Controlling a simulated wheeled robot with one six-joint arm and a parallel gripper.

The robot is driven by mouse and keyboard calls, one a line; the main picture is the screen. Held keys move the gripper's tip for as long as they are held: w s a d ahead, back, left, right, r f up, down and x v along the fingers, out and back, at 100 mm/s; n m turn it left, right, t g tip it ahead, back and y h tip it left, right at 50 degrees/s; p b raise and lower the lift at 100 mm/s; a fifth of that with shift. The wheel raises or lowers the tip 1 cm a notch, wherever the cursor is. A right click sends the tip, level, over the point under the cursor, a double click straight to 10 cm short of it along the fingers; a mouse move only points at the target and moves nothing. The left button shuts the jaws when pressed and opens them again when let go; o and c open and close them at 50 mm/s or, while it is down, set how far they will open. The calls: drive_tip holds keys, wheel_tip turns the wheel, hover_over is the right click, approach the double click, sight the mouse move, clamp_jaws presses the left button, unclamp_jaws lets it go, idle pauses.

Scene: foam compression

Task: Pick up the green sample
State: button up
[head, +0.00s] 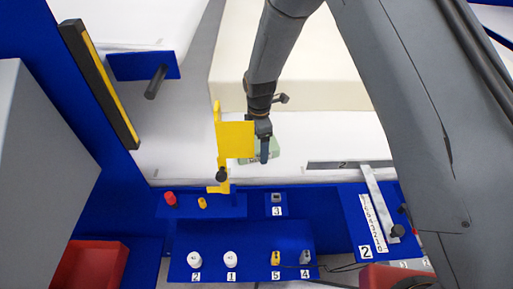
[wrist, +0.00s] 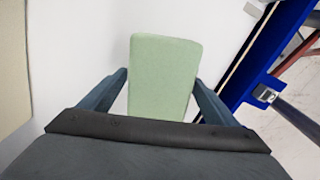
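The green sample (wrist: 162,75) is a pale green block with rounded corners, against a white surface in the wrist view. In the head view the green sample (head: 273,146) shows partly, behind my gripper (head: 264,150). My gripper also shows in the wrist view (wrist: 160,78), its two dark fingers spread on either side of the block. The fingertips meet the block's left and right outlines in the picture. I cannot tell whether they touch it or stand just short of it. The block's near end is hidden by the dark gripper body.
A yellow bracket (head: 235,139) stands left of my gripper in the head view. Blue panels in front carry white knobs (head: 230,259), a red button (head: 170,198) and a scale (head: 372,222). A blue frame (wrist: 262,55) runs along the right in the wrist view.

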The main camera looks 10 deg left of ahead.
drive_tip(key=c, duration=0.8)
drive_tip(key=shift+r, duration=0.1)
